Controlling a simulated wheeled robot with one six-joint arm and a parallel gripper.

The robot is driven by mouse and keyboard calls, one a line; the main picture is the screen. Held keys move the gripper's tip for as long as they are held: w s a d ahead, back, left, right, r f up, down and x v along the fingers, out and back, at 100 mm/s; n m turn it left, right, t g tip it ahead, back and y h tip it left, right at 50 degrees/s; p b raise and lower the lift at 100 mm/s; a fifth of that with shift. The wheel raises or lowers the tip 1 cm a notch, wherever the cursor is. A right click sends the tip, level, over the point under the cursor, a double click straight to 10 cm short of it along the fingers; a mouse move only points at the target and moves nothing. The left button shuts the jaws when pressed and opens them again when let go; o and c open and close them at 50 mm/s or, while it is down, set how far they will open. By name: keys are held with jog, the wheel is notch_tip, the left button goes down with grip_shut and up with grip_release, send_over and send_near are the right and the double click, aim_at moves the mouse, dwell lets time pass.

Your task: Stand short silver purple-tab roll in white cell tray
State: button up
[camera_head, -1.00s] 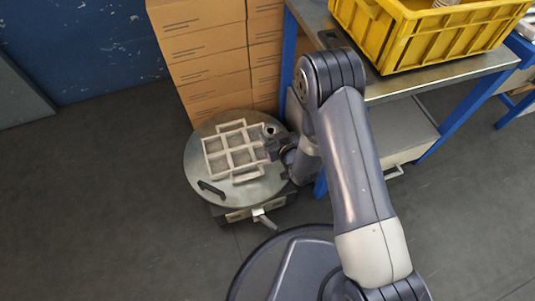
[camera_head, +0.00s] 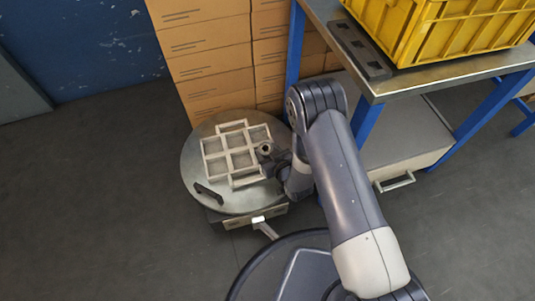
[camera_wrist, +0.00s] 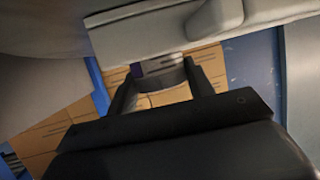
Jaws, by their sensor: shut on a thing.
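The white cell tray (camera_head: 229,186) lies on a round metal plate left of my arm. My gripper (camera_head: 268,156) is at the tray's right edge, shut on a short roll (camera_head: 265,149). The roll's round end with a dark hole faces up, at the tray's right-hand cells. I cannot tell whether its lower end is above a cell or inside one. In the wrist view, the silver roll (camera_wrist: 162,78) shows partly between the fingers of my gripper (camera_wrist: 160,88).
The round plate (camera_head: 193,165) carries a black handle (camera_head: 208,195) near its front left edge. Stacked cardboard boxes (camera_head: 207,62) stand behind it. A blue-legged metal bench (camera_head: 425,78) with a yellow crate (camera_head: 445,45) and a dark slotted strip (camera_head: 357,48) is at right.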

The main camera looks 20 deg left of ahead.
jog(key=shift+f, duration=0.2)
jog(key=o, duration=1.1)
jog(key=shift+c, duration=0.2)
jog(key=shift+s+d+r+p, duration=0.15)
jog(key=shift+d+r+p, duration=0.1)
jog(key=shift+r+p, duration=0.05)
jog(key=p+v, duration=0.3)
jog(key=v, duration=0.8)
jog(key=shift+d+p, duration=0.15)
jog(key=shift+p, duration=0.15)
jog(key=shift+o, duration=0.3)
jog(key=shift+s, duration=0.1)
